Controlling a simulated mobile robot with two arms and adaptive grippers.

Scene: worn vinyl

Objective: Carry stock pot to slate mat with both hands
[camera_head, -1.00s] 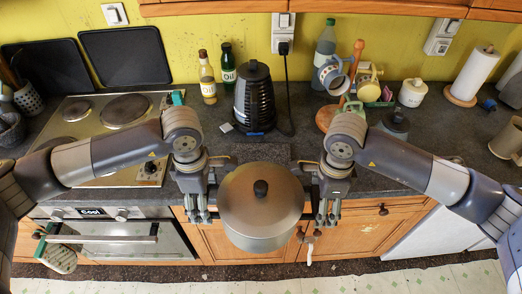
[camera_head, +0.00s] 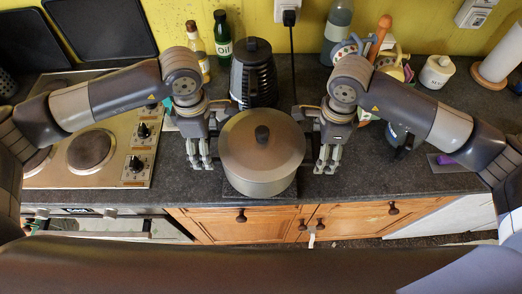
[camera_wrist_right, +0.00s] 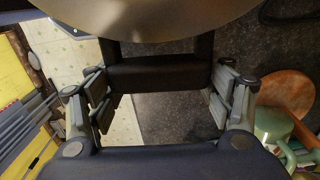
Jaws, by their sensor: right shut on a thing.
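The stock pot (camera_head: 262,165), grey with a lid and a dark knob, is upright at the centre of the head view. It is over the dark slate mat (camera_head: 288,192), whose edges show around its base; whether it touches the mat I cannot tell. My left gripper (camera_head: 204,158) is at the pot's left handle, its fingers closed there. My right gripper (camera_head: 327,160) is shut on the right handle, a dark bar (camera_wrist_right: 160,74) between its fingers in the right wrist view. The pot's rim and lid fill the top of that view.
The stove (camera_head: 95,150) is to the left. A mug tree (camera_head: 378,38) and white jar (camera_head: 437,71) stand at right. The counter's front edge runs just before the pot.

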